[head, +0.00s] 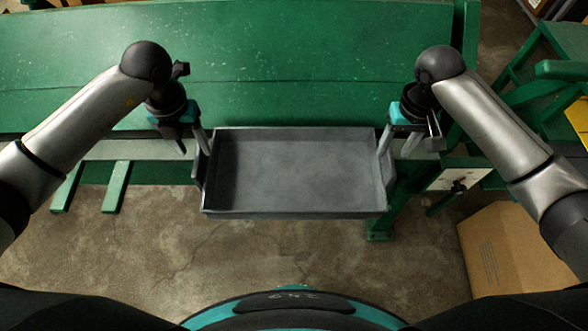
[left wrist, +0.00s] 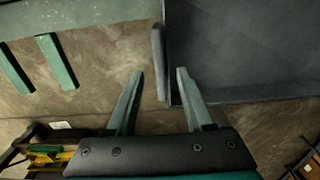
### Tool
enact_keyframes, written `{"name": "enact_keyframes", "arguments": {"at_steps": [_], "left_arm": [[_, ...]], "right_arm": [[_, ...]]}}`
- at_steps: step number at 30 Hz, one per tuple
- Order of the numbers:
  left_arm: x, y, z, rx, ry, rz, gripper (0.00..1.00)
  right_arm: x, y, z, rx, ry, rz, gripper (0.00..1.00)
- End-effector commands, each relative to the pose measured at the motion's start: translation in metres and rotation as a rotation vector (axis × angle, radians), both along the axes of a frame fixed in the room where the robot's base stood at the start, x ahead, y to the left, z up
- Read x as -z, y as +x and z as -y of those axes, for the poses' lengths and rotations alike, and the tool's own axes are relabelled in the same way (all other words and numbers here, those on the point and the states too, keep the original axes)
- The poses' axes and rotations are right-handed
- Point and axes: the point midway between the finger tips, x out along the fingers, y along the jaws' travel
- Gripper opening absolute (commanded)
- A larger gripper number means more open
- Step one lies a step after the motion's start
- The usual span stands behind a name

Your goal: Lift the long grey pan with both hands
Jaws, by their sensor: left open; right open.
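The long grey pan (head: 300,170) is a shallow rectangular tray in the middle of the head view, level, with a raised handle at each short end. My left gripper (head: 196,150) is at its left end, open. In the left wrist view the left handle (left wrist: 158,62) shows between the two spread fingers (left wrist: 159,73), with a gap on both sides. The pan's dark corner (left wrist: 240,60) fills the upper right there. My right gripper (head: 396,150) is open at the right handle (head: 390,178); its fingertips are partly hidden. What supports the pan is hidden.
A green bench (head: 300,60) stretches across behind the pan, its top bare. A cardboard box (head: 520,250) stands on the floor at lower right, near a green stand. The concrete floor (head: 130,240) shows clear at lower left. A box with coloured items shows in the left wrist view (left wrist: 45,155).

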Motion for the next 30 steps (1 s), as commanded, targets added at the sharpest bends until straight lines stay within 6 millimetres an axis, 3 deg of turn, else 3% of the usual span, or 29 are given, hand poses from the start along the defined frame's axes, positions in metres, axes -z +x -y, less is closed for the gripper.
{"name": "enact_keyframes", "arguments": {"at_steps": [3, 9, 21, 30], "left_arm": [[0.020, -0.001, 0.000, 0.000, 0.000, -0.003, 0.53], [0.040, 0.000, 0.000, 0.000, -0.001, 0.000, 0.53], [0.045, 0.000, 0.000, 0.001, 0.000, 0.001, 0.51], [0.044, 0.000, 0.000, 0.000, 0.000, 0.001, 0.18]], "right_arm": [[0.020, -0.001, 0.000, 0.000, -0.001, -0.003, 0.53], [0.040, 0.000, 0.000, -0.001, 0.000, -0.001, 0.53], [0.045, 0.000, 0.000, -0.001, 0.000, 0.001, 0.51], [0.044, 0.000, 0.000, -0.001, 0.000, 0.001, 0.18]]}}
